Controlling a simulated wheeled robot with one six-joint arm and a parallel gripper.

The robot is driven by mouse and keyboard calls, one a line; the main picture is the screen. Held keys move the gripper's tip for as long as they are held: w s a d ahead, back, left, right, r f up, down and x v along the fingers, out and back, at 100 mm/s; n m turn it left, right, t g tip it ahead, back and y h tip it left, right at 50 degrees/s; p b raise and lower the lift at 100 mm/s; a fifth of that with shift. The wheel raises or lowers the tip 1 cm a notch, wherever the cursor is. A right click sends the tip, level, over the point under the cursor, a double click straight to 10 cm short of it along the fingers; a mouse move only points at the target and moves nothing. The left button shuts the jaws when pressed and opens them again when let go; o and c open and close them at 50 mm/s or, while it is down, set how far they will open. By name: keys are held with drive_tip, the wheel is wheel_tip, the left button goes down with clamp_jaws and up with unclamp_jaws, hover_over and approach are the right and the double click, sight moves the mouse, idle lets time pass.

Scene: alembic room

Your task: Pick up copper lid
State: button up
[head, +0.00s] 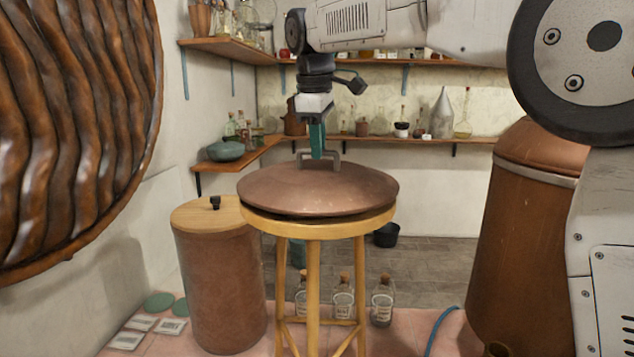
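The copper lid (290,195) is a wide, shallow dome lying on the round wooden stool (313,230) in the middle of the head view. A grey bracket-shaped handle (336,163) stands up at its top. My gripper (317,155) points straight down, with its teal fingers right at the handle. The fingers overlap the middle of the handle in this view. I see them edge-on, so I cannot tell whether they are apart or closed on it. The lid appears to rest on the stool.
A brown drum with a wooden top (215,285) stands left of the stool. A large copper vessel (525,230) stands at the right. Several corked bottles (343,298) stand on the floor behind the stool legs. Shelves (400,140) with glassware line the back wall.

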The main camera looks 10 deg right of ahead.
sight(318, 170)
drive_tip(key=shift+w+d+f, duration=0.1)
drive_tip(key=shift+w+f, duration=0.05)
drive_tip(key=shift+f, duration=0.45)
drive_tip(key=shift+w+f, duration=0.1)
drive_tip(key=shift+f, duration=0.5)
clamp_jaws()
drive_tip(key=shift+r, duration=0.1)
idle(0.4)
